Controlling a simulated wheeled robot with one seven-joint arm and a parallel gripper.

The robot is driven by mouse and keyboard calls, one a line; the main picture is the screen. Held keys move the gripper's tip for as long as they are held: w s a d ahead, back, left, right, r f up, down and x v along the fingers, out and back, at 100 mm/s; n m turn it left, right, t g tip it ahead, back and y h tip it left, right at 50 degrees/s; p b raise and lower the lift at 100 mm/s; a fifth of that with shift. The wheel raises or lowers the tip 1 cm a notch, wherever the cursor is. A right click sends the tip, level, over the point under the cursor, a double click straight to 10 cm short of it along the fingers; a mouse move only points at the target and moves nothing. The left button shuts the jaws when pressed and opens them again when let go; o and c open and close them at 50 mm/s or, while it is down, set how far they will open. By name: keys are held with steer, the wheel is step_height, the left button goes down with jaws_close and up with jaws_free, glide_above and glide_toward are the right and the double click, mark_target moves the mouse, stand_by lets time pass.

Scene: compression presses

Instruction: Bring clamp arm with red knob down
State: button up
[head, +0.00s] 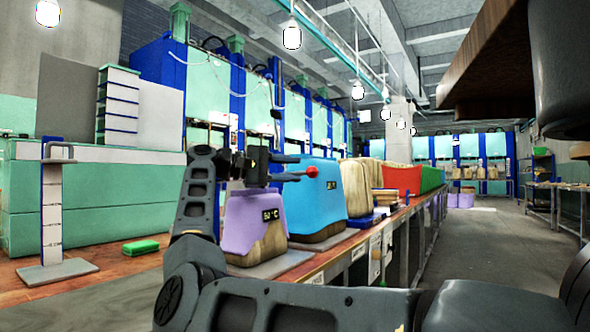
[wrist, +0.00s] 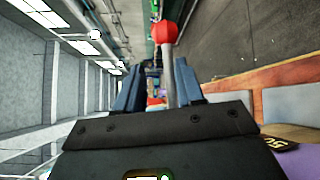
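My gripper (head: 290,168) is at the rod just short of the knob, one finger above and one below. In the wrist view the red knob (wrist: 164,32) lies beyond the fingertips. Its grey rod (wrist: 168,78) runs between the two dark blue fingers, nearer the right one. The fingers are apart; whether the rod touches one I cannot tell.
A blue press (head: 318,195) stands just behind the purple one, with red and green ones farther along the bench. A green block (head: 141,246) and an upright blue-and-white stand (head: 52,215) are on the left. The aisle (head: 480,235) at right is clear.

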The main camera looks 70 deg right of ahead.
steer(key=p+v, duration=0.1)
steer(key=v, duration=0.5)
steer(key=shift+a, duration=0.1)
stand_by(0.5)
